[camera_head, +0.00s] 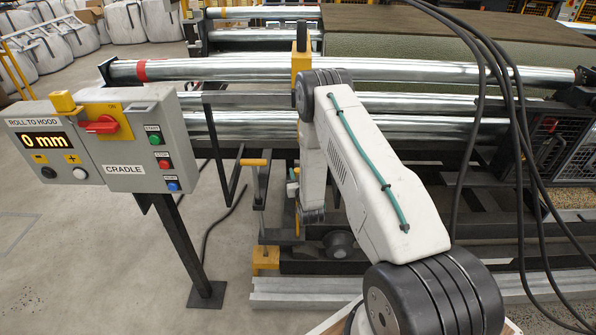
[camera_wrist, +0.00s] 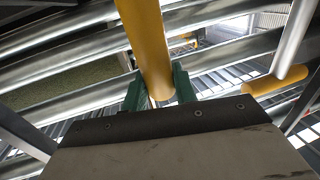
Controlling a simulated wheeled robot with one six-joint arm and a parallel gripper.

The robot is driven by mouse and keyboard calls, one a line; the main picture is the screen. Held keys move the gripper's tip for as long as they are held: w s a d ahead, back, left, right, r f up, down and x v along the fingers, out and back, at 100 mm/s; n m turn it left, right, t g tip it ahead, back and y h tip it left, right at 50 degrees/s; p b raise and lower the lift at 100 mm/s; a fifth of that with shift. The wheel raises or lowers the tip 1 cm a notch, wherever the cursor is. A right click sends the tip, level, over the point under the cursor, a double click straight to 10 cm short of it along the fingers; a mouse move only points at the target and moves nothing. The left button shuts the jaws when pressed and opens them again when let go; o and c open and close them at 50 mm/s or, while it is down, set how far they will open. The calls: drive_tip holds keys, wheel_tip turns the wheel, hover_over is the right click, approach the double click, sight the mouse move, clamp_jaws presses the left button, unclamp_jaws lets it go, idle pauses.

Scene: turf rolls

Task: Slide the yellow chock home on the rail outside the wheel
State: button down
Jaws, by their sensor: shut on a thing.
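A yellow block-shaped chock (camera_head: 266,259) sits low at the left end of the pale rail (camera_head: 305,291), left of a dark wheel (camera_head: 340,244). A gap shows between chock and wheel. In the wrist view the green fingers of my gripper (camera_wrist: 158,85) are shut on a yellow round bar (camera_wrist: 146,45). Whether this bar belongs to the chock cannot be told. In the head view my gripper is mostly hidden by my arm, above and right of the chock.
A lever with a yellow grip (camera_head: 255,162) stands left of my arm; a yellow grip also shows in the wrist view (camera_wrist: 275,82). The cradle control box (camera_head: 140,140) reads 0 mm. Shiny rollers (camera_head: 420,70) cross behind. Black cables hang at right.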

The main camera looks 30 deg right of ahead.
drive_tip(key=shift+s+d+r, duration=0.1)
drive_tip(key=shift+s+d, duration=0.4)
drive_tip(key=shift+d, duration=0.25)
drive_tip(key=shift+s+d+f, duration=0.1)
drive_tip(key=shift+s+d, duration=0.35)
drive_tip(key=shift+d, duration=0.3)
drive_tip(key=shift+s+d+r, duration=0.1)
drive_tip(key=shift+s+d, duration=0.4)
drive_tip(key=shift+d, duration=0.25)
drive_tip(key=c, duration=1)
unclamp_jaws()
drive_tip(key=v, duration=0.8)
